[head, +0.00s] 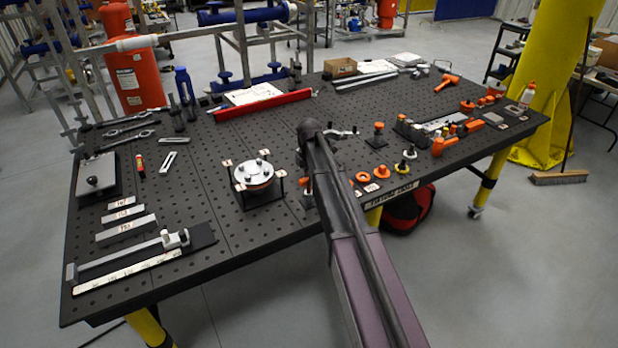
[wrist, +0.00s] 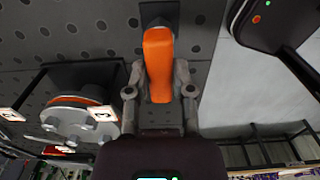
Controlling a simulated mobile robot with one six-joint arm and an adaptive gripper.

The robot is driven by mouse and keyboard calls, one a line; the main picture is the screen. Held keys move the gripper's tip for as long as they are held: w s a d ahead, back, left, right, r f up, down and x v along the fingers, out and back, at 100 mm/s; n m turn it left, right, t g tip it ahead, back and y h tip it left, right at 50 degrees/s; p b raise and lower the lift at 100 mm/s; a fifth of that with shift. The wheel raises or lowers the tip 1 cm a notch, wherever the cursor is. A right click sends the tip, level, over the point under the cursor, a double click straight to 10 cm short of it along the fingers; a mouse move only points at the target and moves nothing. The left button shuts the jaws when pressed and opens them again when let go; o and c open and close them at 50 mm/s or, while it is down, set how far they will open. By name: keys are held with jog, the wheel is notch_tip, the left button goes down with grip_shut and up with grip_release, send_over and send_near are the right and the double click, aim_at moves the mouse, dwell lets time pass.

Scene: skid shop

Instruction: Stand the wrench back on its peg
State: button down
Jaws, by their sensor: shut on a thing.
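In the wrist view my gripper (wrist: 160,92) is shut on an upright-looking orange piece (wrist: 158,65), with one grey finger on each side. I take it to be the wrench's grip; the rest of its shape is hidden. A small dark square block (wrist: 158,13) shows at its far end, against the perforated table; I cannot tell whether they touch. In the head view my arm covers the gripper, and a bit of orange (head: 305,181) shows just left of it. I cannot make out a separate peg.
A round metal flange on a black stand (head: 254,176), with several tags, is close left of my arm; it also shows in the wrist view (wrist: 80,118). Small orange and yellow parts (head: 381,171) lie right of my arm.

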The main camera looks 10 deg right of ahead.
jog(key=shift+f+b, duration=1)
jog(key=shift+f, duration=0.05)
dwell(0.4)
jog(key=shift+c, duration=2)
grip_release()
jog(key=shift+r, duration=0.1)
jog(key=shift+o, duration=0.2)
jog(key=shift+o, duration=1)
jog(key=shift+r, duration=0.15)
jog(key=shift+r+p, duration=1.35)
jog(key=shift+p, duration=0.2)
jog(key=shift+r, duration=0.1)
